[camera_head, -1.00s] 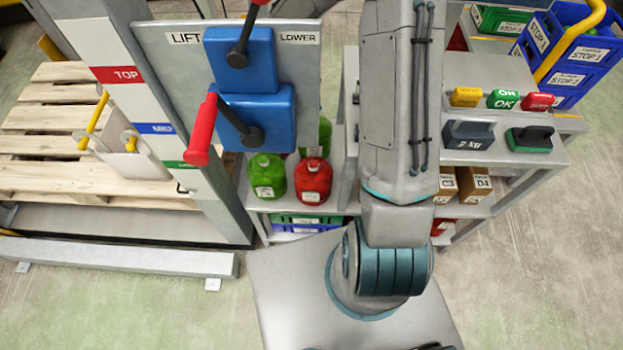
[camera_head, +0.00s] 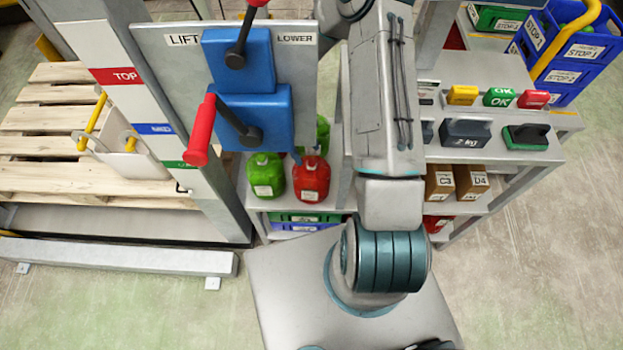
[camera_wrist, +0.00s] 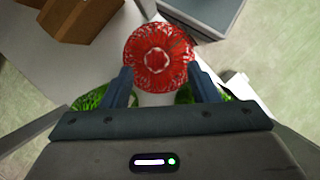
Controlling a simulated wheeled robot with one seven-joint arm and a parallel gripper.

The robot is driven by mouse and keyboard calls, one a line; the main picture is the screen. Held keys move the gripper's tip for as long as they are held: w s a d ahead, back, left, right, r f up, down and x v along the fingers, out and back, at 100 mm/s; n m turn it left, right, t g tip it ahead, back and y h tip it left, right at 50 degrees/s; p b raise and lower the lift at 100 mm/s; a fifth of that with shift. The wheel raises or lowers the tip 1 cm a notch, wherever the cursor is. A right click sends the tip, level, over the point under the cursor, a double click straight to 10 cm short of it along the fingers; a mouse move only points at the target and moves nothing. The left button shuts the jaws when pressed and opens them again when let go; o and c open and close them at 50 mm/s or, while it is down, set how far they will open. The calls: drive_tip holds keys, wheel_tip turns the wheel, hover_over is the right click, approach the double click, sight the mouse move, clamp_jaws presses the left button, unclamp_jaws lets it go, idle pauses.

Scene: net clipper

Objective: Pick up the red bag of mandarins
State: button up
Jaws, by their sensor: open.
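The red bag of mandarins (camera_head: 311,180) stands on the shelf in the head view, just right of a green bag (camera_head: 266,176), with a white label on its front. In the wrist view the red net bag (camera_wrist: 158,45) is seen from above, just beyond and between my fingertips. My gripper (camera_wrist: 161,72) is open, with a blue finger on either side of the bag's near edge. I cannot tell whether the fingers touch it. In the head view my gripper is mostly hidden behind the lever panel.
The lever panel (camera_head: 160,45) with red-knobbed levers stands close in front of the arm. Green net bags (camera_wrist: 90,97) lie near the fingers in the wrist view.

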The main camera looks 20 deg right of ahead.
sight(311, 160)
drive_tip(key=shift+d+p+x, duration=0.15)
drive_tip(key=shift+p+x, duration=0.2)
drive_tip(key=shift+x, duration=0.9)
drive_tip(key=shift+d+p+x, duration=0.15)
drive_tip(key=shift+p+x, duration=0.15)
drive_tip(key=shift+x, duration=1)
drive_tip(key=shift+w+a, duration=0.1)
drive_tip(key=shift+w, duration=0.1)
clamp_jaws()
